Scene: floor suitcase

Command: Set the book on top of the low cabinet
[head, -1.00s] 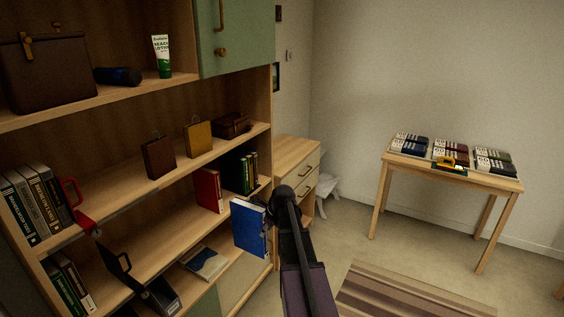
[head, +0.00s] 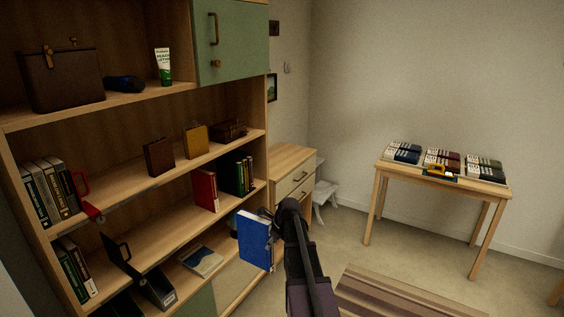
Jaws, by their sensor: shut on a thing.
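A blue book (head: 254,238) is held upright, slightly tilted, in front of the bookcase's lower shelves. My gripper (head: 272,224) is shut on its right edge; the fingers are mostly hidden behind my dark arm and the book. The low wooden cabinet (head: 291,157) with drawers stands beyond the bookcase, at its right side. The visible part of its top is bare. The book is nearer to me than the cabinet and apart from it in the picture.
The bookcase (head: 120,208) on the left holds books, bags, a tube and a black file holder. A white stool (head: 324,194) stands right of the cabinet. A wooden table (head: 447,178) with several books is at the right. A striped rug (head: 400,296) lies on open floor.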

